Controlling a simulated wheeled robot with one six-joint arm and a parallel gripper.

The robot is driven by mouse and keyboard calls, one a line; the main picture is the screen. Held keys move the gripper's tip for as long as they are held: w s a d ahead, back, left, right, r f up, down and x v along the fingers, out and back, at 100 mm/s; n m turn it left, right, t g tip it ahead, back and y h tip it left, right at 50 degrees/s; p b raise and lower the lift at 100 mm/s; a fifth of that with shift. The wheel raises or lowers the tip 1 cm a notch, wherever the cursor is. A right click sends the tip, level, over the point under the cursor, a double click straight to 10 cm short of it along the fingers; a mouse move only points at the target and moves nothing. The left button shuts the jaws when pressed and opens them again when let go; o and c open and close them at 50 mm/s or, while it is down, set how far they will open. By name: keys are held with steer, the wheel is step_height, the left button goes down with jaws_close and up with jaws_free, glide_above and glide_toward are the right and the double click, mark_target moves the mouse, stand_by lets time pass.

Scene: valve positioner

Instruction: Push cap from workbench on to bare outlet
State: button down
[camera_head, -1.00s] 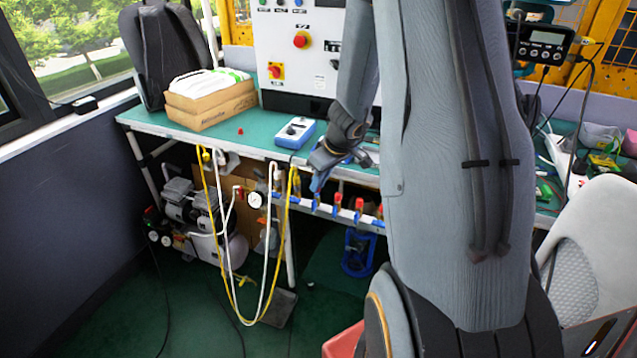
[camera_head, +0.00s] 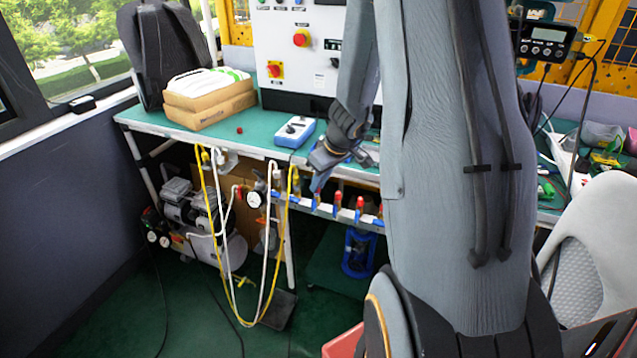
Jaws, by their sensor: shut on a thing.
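My gripper (camera_head: 319,181) points down at the front edge of the workbench (camera_head: 262,146), right at the pipe manifold (camera_head: 327,210). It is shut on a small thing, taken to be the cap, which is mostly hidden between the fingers. The manifold carries a row of outlets with red tops, such as this outlet (camera_head: 338,199). The outlet under my gripper is too small and covered to tell whether it is bare or whether the held cap touches it. A small red piece (camera_head: 239,130) lies on the green benchtop.
A blue-and-white meter box (camera_head: 295,131) sits on the bench close to my gripper. Yellow and white hoses (camera_head: 268,262) hang left of the manifold beside a pressure gauge (camera_head: 254,199). Cardboard boxes (camera_head: 209,104) and a white control cabinet (camera_head: 300,60) stand behind. A pale chair (camera_head: 597,235) is at right.

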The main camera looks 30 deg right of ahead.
steer(key=shift+f+b, duration=0.35)
steer(key=shift+b, duration=0.1)
steer(key=c, duration=1.7)
jaws_free()
steer(key=shift+c, duration=0.2)
steer(key=shift+r, duration=0.1)
steer(key=a+v, duration=0.1)
steer(key=v, duration=0.7)
steer(key=s+a+r+m+g+h+p, duration=0.1)
steer(key=s+a+r+m+g, duration=0.2)
steer(key=s+a, duration=1.4)
steer(key=shift+s+a+r+g+p, duration=0.3)
steer(key=shift+s+g, duration=0.4)
steer(key=shift+s, duration=0.3)
